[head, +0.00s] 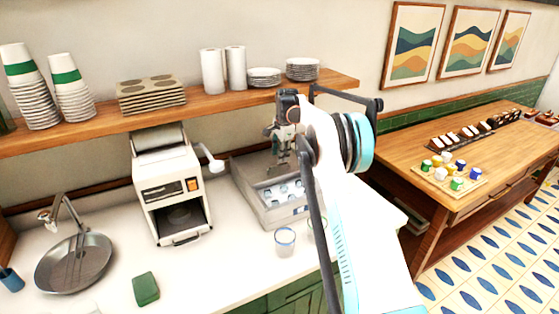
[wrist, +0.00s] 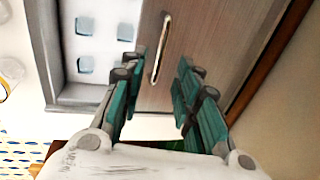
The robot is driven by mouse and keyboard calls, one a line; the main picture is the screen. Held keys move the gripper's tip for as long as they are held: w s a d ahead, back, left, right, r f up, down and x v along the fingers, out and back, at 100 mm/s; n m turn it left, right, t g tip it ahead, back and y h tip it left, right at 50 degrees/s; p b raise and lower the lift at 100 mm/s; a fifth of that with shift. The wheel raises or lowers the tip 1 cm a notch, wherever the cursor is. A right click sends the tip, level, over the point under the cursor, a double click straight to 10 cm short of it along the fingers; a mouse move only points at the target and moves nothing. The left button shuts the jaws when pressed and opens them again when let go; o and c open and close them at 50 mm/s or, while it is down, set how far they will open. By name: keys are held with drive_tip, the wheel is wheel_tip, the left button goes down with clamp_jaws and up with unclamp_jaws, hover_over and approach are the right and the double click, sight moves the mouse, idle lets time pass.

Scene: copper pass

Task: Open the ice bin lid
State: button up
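The ice bin (head: 291,214) is a grey metal box on the white counter, right of the middle. Pale ice cubes show in its open part in the head view, and the bin's rim (wrist: 50,60) and cubes show at the left of the wrist view. The brownish-grey lid (wrist: 215,40) covers the other part and bears a slim metal handle (wrist: 161,48). My gripper (wrist: 160,64) is open over the lid, with the handle between its fingertips in the picture, nearer the left finger. I cannot tell whether either finger touches it. My arm hides part of the bin in the head view.
Two glasses (head: 285,241) stand in front of the bin, one partly behind my arm. A white machine (head: 170,190) stands left of it. A wooden shelf (head: 215,104) with paper rolls and plates runs above. A wooden table (head: 450,175) stands right.

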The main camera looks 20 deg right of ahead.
wheel_tip(320, 180, up, 7)
drive_tip(key=s, duration=0.1)
drive_tip(key=shift+s, duration=0.2)
idle(0.4)
drive_tip(key=s+a+r+n+t+b, duration=0.1)
drive_tip(key=s+a+r+n+b, duration=0.35)
drive_tip(key=s+a, duration=0.5)
drive_tip(key=s+a+r+n+t+b, duration=0.1)
drive_tip(key=s+a+r+n+b, duration=0.35)
drive_tip(key=s, duration=0.85)
drive_tip(key=s+a+f+n+t+b, duration=0.1)
drive_tip(key=s+a+f+n, duration=0.2)
drive_tip(key=s, duration=0.6)
drive_tip(key=s+a+f+n+t+b, duration=0.1)
drive_tip(key=s+a+f+n+b, duration=0.1)
drive_tip(key=s+f, duration=0.6)
drive_tip(key=s+a+f+n+t+b, duration=0.1)
drive_tip(key=s+a+f+n+b, duration=0.1)
drive_tip(key=s, duration=0.9)
wheel_tip(320, 180, down, 4)
drive_tip(key=shift+a+r+n, duration=0.2)
drive_tip(key=shift+a+n, duration=0.6)
drive_tip(key=shift+a, duration=0.45)
